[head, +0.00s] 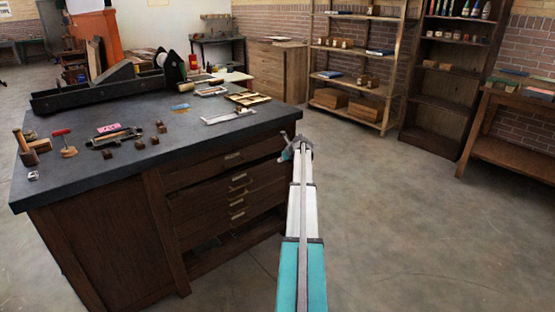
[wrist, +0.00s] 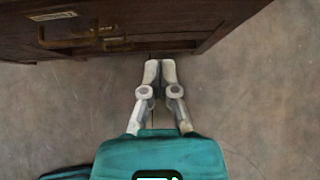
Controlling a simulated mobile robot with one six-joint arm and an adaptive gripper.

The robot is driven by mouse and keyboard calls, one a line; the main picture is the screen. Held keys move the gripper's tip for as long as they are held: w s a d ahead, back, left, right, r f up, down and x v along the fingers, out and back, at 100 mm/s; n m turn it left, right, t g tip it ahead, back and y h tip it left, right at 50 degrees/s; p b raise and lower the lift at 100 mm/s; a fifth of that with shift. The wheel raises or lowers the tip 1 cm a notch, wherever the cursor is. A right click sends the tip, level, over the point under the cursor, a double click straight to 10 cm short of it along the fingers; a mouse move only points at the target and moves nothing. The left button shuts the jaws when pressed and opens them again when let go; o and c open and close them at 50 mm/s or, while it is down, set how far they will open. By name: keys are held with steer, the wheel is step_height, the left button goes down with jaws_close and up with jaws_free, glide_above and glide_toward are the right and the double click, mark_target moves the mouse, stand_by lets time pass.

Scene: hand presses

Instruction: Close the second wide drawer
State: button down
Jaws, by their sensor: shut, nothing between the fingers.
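The dark wooden cabinet (head: 110,235) has a stack of wide drawers with pale handles on its front. The top drawer (head: 205,167) and the second wide drawer (head: 212,187) are at the upper part of this front. A dark gap shows between them, but how far the second stands out is hard to tell. My gripper (head: 298,146) is at the right end of the drawer front, partly hidden by my arm. In the wrist view my gripper (wrist: 160,66) is shut and empty, its tips just short of dark wood (wrist: 150,45). Brass handles (wrist: 85,40) are to its upper left.
The dark worktop (head: 150,165) carries a press, small blocks and tools. Open floor (head: 400,240) lies right of the cabinet. Wooden shelves (head: 350,88) and a side bench (head: 515,155) stand farther back.

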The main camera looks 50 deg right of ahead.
steer(key=shift+p+v, duration=0.55)
steer(key=shift+v, duration=0.65)
steer(key=w+a+f+n+g+y, duration=0.15)
steer(key=a+n, duration=0.45)
steer(key=a, duration=0.9)
steer(key=w+a+f+n+g+y, duration=0.1)
steer(key=w+a+n, duration=0.35)
steer(key=a, duration=0.95)
steer(key=w+a+f+n+g+y, duration=0.1)
steer(key=a+n+g, duration=0.1)
steer(key=a+n, duration=0.95)
steer(key=s+a+n+g, duration=0.1)
steer(key=s+a+n, duration=0.4)
steer(key=a, duration=0.7)
steer(key=s+a+f+n+g+h, duration=0.1)
steer(key=s+a+n, duration=0.5)
steer(key=a, duration=0.6)
steer(key=s+a+f+n+g, duration=0.1)
steer(key=s+a+n, duration=0.4)
steer(key=a, duration=0.8)
steer(key=shift+s+n+g, duration=0.3)
steer(key=shift+s+g, duration=0.35)
steer(key=shift+s, duration=0.25)
